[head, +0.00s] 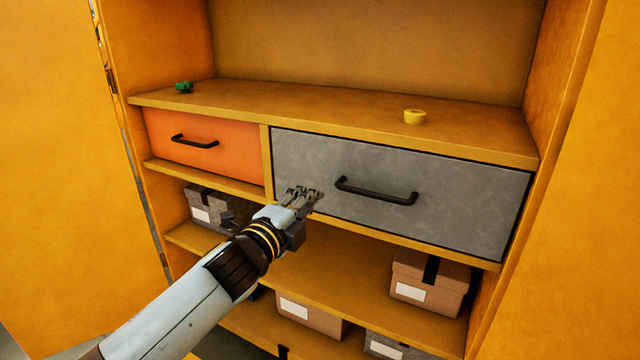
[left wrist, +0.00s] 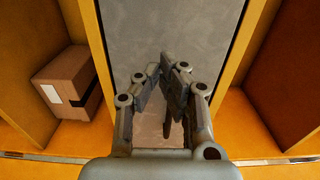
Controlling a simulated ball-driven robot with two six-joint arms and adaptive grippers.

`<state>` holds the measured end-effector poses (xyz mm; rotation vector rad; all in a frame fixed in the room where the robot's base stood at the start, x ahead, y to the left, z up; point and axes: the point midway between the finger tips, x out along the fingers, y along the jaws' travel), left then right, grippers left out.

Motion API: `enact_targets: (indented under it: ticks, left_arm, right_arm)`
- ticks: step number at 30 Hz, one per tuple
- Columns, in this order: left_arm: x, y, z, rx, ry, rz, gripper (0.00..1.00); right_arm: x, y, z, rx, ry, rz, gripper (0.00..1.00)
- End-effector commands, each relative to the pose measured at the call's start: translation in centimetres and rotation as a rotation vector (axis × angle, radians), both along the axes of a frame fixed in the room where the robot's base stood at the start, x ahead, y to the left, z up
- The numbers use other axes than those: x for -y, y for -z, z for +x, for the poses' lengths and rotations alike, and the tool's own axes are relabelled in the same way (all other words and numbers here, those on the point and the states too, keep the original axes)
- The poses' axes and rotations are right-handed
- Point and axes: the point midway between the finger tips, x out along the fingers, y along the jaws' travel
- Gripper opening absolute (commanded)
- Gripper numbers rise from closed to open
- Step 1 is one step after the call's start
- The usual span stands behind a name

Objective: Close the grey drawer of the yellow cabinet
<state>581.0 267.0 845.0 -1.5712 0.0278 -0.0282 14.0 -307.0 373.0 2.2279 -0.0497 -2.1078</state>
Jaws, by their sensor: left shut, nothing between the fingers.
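The grey drawer (head: 450,200) is in the right part of the yellow cabinet (head: 370,60). Its front looks flush or nearly flush with the frame around it. A black bar handle (head: 376,192) runs across the drawer front. My left gripper (head: 308,194) is shut and empty, at the left part of the drawer front, left of the handle. In the left wrist view the shut fingers (left wrist: 175,72) point at the grey front (left wrist: 170,30). I cannot tell whether they touch it. My right gripper is not in view.
An orange drawer (head: 195,140) with a black handle sits left of the grey one. A green object (head: 184,87) and a yellow ring-shaped object (head: 414,117) lie on the shelf above. Boxes, including a brown one (head: 430,282), stand on lower shelves. Open yellow doors flank the cabinet.

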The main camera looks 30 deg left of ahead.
Motion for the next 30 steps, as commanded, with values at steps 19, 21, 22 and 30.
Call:
enact_targets:
  ticks: [19,21,22,30]
  left_arm:
    - [0.2,0.1,5.1,-0.001,0.000,0.001,0.00]
    - [0.2,0.1,5.1,-0.001,0.000,0.001,0.00]
    - [0.2,0.1,5.1,-0.001,0.000,0.001,0.00]
    - [0.3,0.2,8.7,0.001,0.000,0.000,0.00]
  right_arm:
    - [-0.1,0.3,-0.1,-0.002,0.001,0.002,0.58]
    - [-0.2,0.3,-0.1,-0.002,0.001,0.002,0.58]
    - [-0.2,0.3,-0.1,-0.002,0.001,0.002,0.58]
    - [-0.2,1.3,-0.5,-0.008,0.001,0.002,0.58]
